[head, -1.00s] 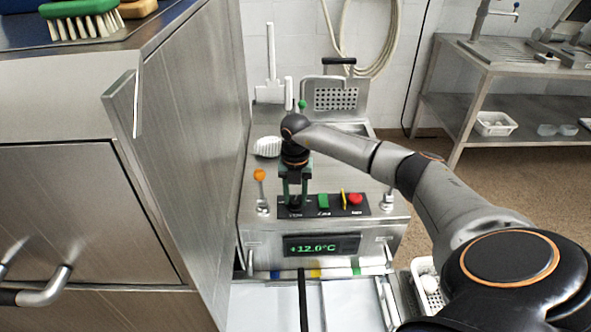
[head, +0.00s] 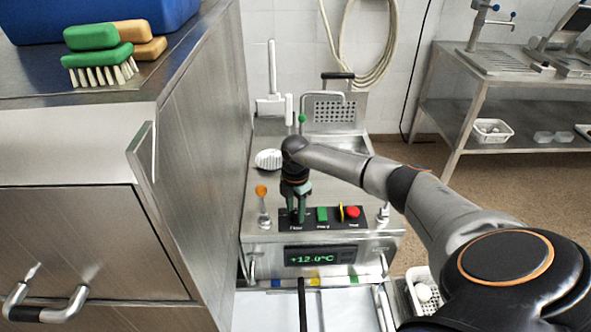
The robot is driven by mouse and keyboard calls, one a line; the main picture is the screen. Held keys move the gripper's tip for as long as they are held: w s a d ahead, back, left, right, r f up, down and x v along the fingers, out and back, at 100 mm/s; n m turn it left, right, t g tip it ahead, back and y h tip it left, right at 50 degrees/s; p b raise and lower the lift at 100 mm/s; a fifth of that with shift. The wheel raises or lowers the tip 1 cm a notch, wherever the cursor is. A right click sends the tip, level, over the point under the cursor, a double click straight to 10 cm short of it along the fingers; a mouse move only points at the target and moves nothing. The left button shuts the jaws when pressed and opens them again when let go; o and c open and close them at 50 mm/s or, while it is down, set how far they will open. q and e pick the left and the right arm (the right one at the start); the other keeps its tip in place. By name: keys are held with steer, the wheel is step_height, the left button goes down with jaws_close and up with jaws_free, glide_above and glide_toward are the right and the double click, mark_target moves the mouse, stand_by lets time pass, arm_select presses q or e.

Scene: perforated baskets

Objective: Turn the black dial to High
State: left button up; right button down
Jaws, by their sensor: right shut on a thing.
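The black dial (head: 296,224) sits at the left end of a black control strip on the steel machine. My right gripper (head: 297,216) points down over it and is shut on it, hiding most of the dial. The dial's setting and its label are too small and covered to read. A green button (head: 322,214) and a red knob (head: 352,212) with a yellow marker beside it are on the same strip, right of the dial. Below, a display (head: 320,256) reads +12.0°C in green. My left gripper is not in view.
An orange-topped lever (head: 262,200) stands close left of the gripper. A steel cabinet (head: 190,170) rises at the left, with brushes (head: 100,55) on top. A white basket (head: 424,292) is lower right.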

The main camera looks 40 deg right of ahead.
mark_target(296, 214)
steer(key=shift+m, duration=0.3)
steer(key=shift+c, duration=2.2)
jaws_free()
step_height(296, 214, up, 13)
steer(key=shift+f, duration=0.2)
